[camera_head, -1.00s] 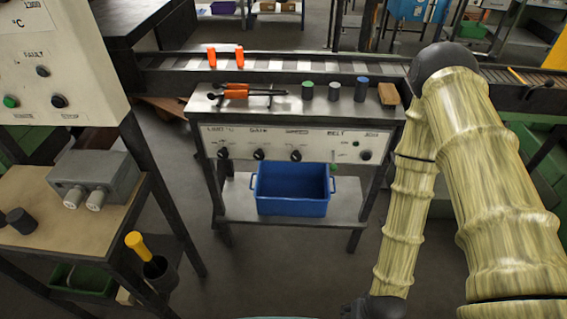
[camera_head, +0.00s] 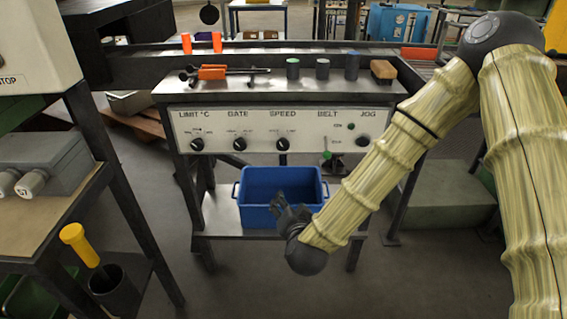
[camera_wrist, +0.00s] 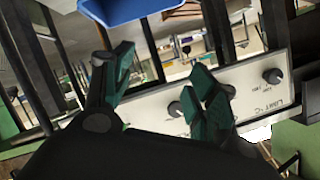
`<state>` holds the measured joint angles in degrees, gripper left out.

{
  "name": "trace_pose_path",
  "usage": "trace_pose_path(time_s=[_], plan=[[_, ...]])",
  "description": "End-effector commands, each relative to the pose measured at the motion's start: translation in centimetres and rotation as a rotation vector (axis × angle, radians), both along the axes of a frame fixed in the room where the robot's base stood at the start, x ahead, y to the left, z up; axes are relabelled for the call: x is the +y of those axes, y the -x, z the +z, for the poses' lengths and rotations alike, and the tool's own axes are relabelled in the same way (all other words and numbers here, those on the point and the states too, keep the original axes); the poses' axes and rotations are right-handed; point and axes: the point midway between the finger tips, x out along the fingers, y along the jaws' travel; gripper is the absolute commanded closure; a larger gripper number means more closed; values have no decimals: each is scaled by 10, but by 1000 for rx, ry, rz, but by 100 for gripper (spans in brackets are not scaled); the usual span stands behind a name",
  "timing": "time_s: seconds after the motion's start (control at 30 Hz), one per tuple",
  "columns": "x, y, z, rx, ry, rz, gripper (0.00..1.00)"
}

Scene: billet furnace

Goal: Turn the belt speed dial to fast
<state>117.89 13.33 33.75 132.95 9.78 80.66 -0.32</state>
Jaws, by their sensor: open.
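The belt speed dial (camera_head: 282,144) is a round black knob under the word SPEED on the white control panel (camera_head: 262,118). A pale mark shows on the knob, but its exact setting is too small to read. My gripper (camera_head: 284,206) is below the panel, in front of the blue bin, apart from the dial. In the wrist view my gripper (camera_wrist: 160,82) is open with nothing between its teal fingers. There the panel (camera_wrist: 250,88) appears upside down, with several knobs near and beyond the right finger.
A blue bin (camera_head: 257,214) sits on the shelf below the panel. Other knobs, LIMIT (camera_head: 197,145), GATE (camera_head: 240,144) and JOG (camera_head: 362,141), flank the dial. A green-tipped lever (camera_head: 327,155) sticks out under BELT.

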Motion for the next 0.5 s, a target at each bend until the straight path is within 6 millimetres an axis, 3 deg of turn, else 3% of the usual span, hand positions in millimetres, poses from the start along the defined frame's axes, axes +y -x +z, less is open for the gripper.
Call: trace_pose_path(time_s=[0.03, 0.2, 0.5], plan=[[4, -10, 0, -46, -24, -22, 42], [12, -34, 40, -190, -100, -97, 42], [15, -48, 89, -331, -181, -177, 42]])
